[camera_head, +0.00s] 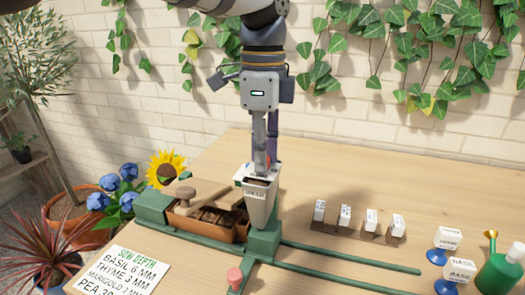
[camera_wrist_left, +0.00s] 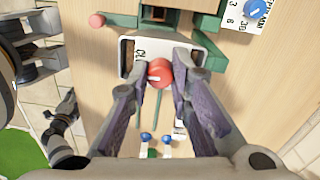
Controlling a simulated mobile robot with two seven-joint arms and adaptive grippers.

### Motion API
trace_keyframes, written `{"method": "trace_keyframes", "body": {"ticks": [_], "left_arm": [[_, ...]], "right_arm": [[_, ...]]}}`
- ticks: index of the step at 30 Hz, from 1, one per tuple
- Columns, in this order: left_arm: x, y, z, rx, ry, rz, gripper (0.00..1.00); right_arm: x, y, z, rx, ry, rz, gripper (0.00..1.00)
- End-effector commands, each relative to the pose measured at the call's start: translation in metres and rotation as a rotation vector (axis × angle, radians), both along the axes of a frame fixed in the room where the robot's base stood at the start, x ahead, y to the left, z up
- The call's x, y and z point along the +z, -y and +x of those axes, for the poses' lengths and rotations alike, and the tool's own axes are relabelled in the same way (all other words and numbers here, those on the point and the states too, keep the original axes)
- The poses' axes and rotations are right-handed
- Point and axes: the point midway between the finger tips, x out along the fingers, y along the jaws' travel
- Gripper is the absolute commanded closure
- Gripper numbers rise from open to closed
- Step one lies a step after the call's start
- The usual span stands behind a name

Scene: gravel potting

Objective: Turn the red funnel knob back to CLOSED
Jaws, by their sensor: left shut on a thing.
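The funnel (camera_head: 261,201) is a pale tapered hopper standing above the green rail, with a white plate around its knob. The red knob (camera_wrist_left: 160,73) sits on that white plate in the left wrist view, with a white mark across its face. The lettering beside it is partly hidden, showing only "CL". My left gripper (camera_wrist_left: 160,86) points down over the funnel, its two fingers shut on the red knob from both sides. In the head view the left gripper (camera_head: 262,165) largely hides the knob. Grey parts of mine show at the wrist view's left edge, but their gripper state is unclear.
A brown soil tray (camera_head: 200,228) stands left of the funnel. A pink ball-topped knob (camera_head: 235,277) is on the near side. The rear tabletop is clear.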

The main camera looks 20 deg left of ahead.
Motion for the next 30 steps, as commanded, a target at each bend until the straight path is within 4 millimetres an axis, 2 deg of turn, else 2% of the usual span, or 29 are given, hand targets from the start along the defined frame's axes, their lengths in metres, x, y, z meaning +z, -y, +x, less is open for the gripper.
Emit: {"method": "trace_keyframes", "body": {"ticks": [10,11,12,13,23,26,30], "left_arm": [[0.001,0.0,0.001,-0.001,0.005,0.0,1.0],[0.001,0.0,0.001,-0.001,0.005,0.0,0.74],[0.001,0.0,0.001,0.0,0.005,0.0,0.65],[0.001,0.0,0.001,0.0,0.005,0.0,0.6],[0.005,0.0,0.001,0.0,0.003,-0.001,0.6],[0.023,0.0,0.002,0.001,0.007,0.0,0.6],[0.063,0.0,0.003,0.002,0.008,-0.001,0.6]], "right_arm": [[0.0,0.0,0.0,0.0,0.001,0.0,0.59],[0.0,0.0,0.0,0.0,0.001,0.0,0.59],[0.0,0.0,0.0,0.0,0.001,0.0,0.59],[0.0,0.0,0.0,0.0,0.001,0.0,0.59],[0.0,0.0,0.0,0.0,0.0,0.0,0.59],[0.0,0.0,0.0,0.0,0.0,0.0,0.59],[0.0,0.0,0.0,0.0,0.001,0.0,0.59]]}}
